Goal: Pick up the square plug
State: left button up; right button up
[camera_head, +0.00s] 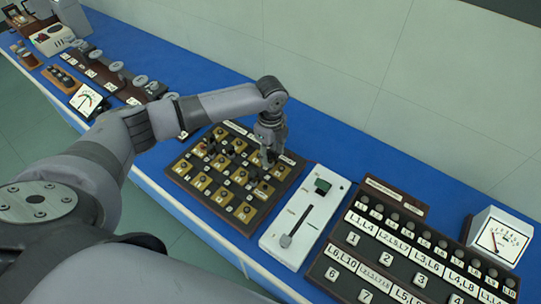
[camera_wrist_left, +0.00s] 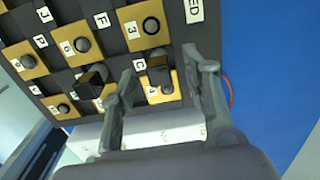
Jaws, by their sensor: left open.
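The plug board (camera_head: 181,168) lies on the blue bench, with brass squares and dark round knobs on a black face. My left gripper (camera_head: 268,157) points down over its right-hand side. In the left wrist view, the open fingers of my left gripper (camera_wrist_left: 163,76) stand on either side of a dark square-topped plug (camera_wrist_left: 159,70) on a brass square, with gaps at both sides. A second dark block-shaped plug (camera_wrist_left: 91,84) sits on the brass square to its left. Which of them is the square plug of the task I cannot tell for certain. My right gripper is not in view.
A white box with a slider (camera_head: 303,215) stands right of the board. A black panel of numbered keys (camera_head: 345,262) and a white meter (camera_head: 497,238) are further right. Other instruments (camera_head: 90,101) line the bench's far left. Behind the board the blue bench top (camera_head: 335,150) is clear.

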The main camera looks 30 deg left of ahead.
pick_arm(q)
jog(key=shift+f, duration=0.65)
jog(key=shift+c, duration=0.5)
grip_shut()
